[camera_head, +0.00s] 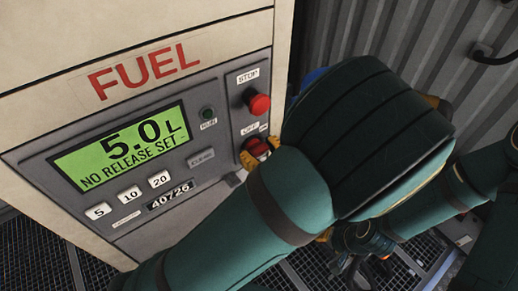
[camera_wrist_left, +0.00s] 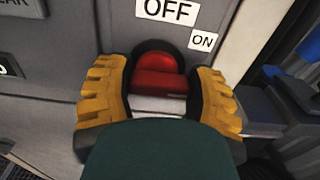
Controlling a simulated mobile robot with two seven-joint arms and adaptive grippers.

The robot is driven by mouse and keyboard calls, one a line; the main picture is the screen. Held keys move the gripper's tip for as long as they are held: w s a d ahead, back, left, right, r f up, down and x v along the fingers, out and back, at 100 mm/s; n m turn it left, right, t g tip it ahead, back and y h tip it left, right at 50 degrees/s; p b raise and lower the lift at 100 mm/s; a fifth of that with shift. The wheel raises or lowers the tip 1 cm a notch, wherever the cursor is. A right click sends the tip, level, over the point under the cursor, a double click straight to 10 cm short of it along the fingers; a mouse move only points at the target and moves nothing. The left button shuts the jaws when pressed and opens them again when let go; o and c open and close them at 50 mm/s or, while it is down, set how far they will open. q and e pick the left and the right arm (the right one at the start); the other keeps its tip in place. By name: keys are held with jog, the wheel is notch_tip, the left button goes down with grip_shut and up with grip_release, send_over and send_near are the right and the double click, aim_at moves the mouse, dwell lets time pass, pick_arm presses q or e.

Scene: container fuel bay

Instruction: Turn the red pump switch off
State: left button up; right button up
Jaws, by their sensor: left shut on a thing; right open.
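The red pump switch (camera_head: 257,147) is a rotary knob on the grey panel, under the OFF and ON labels. In the left wrist view the red knob (camera_wrist_left: 160,82) sits between the yellow finger pads of my left gripper (camera_wrist_left: 161,74), which is shut on it. The OFF label (camera_wrist_left: 167,10) is above the knob and the ON label (camera_wrist_left: 203,40) is at its upper right. I cannot tell clearly which label the knob points to. In the head view my left arm partly covers the switch. My right gripper (camera_head: 362,258) is open and empty, low above the grated floor.
A red STOP button (camera_head: 259,104) is above the switch. The green display (camera_head: 122,144) reads 5.0 L, with several white buttons below it. A corrugated metal wall (camera_head: 415,50) stands at the back right. Grated floor (camera_head: 35,245) lies below the cabinet.

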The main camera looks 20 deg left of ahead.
jog(key=shift+f, duration=0.1)
pick_arm(q)
jog(key=n+b, duration=0.3)
jog(key=n, duration=0.2)
jog(key=shift+f+b, duration=0.15)
jog(key=shift+b, duration=0.2)
jog(key=n+b, duration=0.4)
jog(key=n, duration=0.2)
jog(key=shift+s+a+b, duration=0.1)
jog(key=shift+s+b, duration=0.05)
jog(key=shift+b, duration=0.25)
jog(key=n+b, duration=0.4)
jog(key=shift+f+b, duration=0.1)
jog(key=shift+b, duration=0.25)
jog(key=shift+s+n+b, duration=0.1)
jog(key=shift+n+b, duration=0.8)
jog(key=shift+b, duration=0.1)
jog(key=shift+n+b, duration=0.5)
pick_arm(e)
notch_tip(320, 180, down, 17)
jog(key=s, duration=0.1)
jog(key=shift+s+a+g, duration=0.3)
jog(key=shift+s+a, duration=0.1)
pick_arm(q)
jog(key=o, duration=1.2)
jog(key=shift+r, duration=0.2)
